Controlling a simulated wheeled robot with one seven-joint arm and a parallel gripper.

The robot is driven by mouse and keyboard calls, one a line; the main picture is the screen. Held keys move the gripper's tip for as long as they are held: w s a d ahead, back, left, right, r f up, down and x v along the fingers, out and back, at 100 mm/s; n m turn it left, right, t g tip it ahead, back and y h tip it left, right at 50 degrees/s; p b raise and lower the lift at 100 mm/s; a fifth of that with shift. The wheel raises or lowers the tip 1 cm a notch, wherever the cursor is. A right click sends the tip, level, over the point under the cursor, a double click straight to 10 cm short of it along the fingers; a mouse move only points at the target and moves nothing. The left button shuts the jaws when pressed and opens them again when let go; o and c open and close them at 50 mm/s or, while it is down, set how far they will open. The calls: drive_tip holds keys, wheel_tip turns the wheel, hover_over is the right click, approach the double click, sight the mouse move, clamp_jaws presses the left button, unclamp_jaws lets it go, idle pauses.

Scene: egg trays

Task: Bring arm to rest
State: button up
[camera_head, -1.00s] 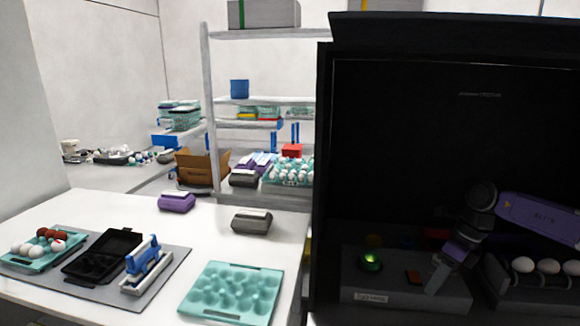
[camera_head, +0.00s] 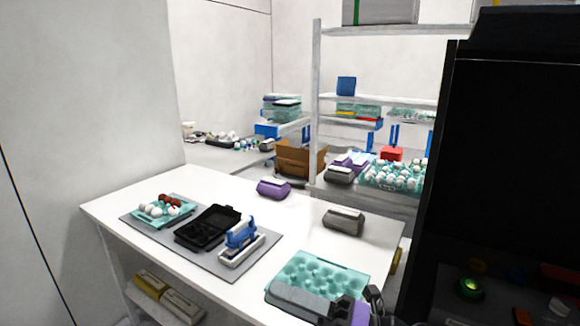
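My gripper (camera_head: 288,296) is at the bottom edge of the head view, its grey end pointing left. It hides the near part of the teal egg tray (camera_head: 335,268). A purple part and a dark joint of my arm show behind it, and the rest of the arm is cut off by the frame. The gap between the fingers cannot be made out, and no held object is clear.
The white table (camera_head: 130,237) holds a grey mat (camera_head: 213,262) with a black open carton (camera_head: 207,228), a blue-and-white device (camera_head: 241,240) and a tray of eggs. A dark cabinet (camera_head: 500,150) with a lit green button (camera_head: 468,288) stands at right. Shelves are behind.

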drive_tip(key=s+d+r+m+t+h, duration=0.1)
drive_tip(key=s+r+m+t+h, duration=0.2)
drive_tip(key=m+t, duration=0.65)
drive_tip(key=s+d+m+t+h, duration=0.1)
drive_tip(key=s+m+t+h, duration=0.25)
drive_tip(key=m+t, duration=0.6)
drive_tip(key=s+d+f+m+g+h, duration=0.3)
drive_tip(key=s+d+f+m+h, duration=0.2)
drive_tip(key=s, duration=0.5)
drive_tip(key=s+d+f+m+g+h, duration=0.3)
drive_tip(key=s+d+f+m+h, duration=0.2)
drive_tip(key=s, duration=0.5)
drive_tip(key=s+d+f+m+g+h, duration=0.3)
drive_tip(key=s+d+f+m+h, duration=0.2)
drive_tip(key=s, duration=0.5)
drive_tip(key=d+f+m, duration=0.2)
drive_tip(key=d+m, duration=0.1)
drive_tip(key=shift+s+d+f+m, duration=0.2)
drive_tip(key=shift+d+f+m, duration=0.2)
